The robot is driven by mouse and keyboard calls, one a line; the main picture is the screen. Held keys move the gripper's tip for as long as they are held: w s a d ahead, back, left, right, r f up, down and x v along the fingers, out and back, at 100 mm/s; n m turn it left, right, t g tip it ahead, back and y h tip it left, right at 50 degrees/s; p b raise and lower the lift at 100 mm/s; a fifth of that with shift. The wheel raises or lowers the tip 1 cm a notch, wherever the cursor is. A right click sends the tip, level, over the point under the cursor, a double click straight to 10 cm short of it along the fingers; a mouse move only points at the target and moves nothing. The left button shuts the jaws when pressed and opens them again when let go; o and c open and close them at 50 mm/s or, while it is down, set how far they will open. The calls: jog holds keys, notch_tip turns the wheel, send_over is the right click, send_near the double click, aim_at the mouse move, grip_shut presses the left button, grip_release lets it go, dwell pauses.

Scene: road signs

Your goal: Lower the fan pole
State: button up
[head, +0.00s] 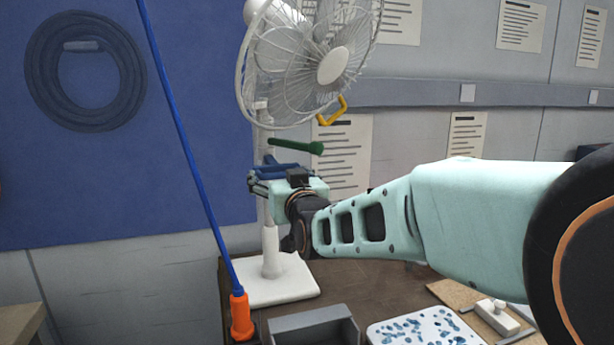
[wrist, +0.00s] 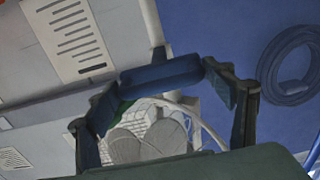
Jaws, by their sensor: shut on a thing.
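A white standing fan (head: 315,62) with a wire cage stands on a square white base (head: 272,282) on the brown table. Its white fan pole (head: 269,238) is upright. A green lever (head: 295,146) and a yellow handle (head: 332,109) stick out to the right of the pole.
A blue cord (head: 188,150) runs down to an orange plug-like piece (head: 240,315) left of the base. A grey bin (head: 313,327) and a white tray with blue bits (head: 425,328) lie in front. A coiled hose (head: 85,70) hangs on the blue panel.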

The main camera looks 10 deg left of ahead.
jog(key=shift+a, duration=0.1)
jog(key=c, duration=0.3)
jog(key=shift+f, duration=0.1)
notch_tip(320, 180, down, 18)
jog(key=b, duration=1.8)
jog(key=o, duration=1.4)
jog(key=shift+a, duration=0.1)
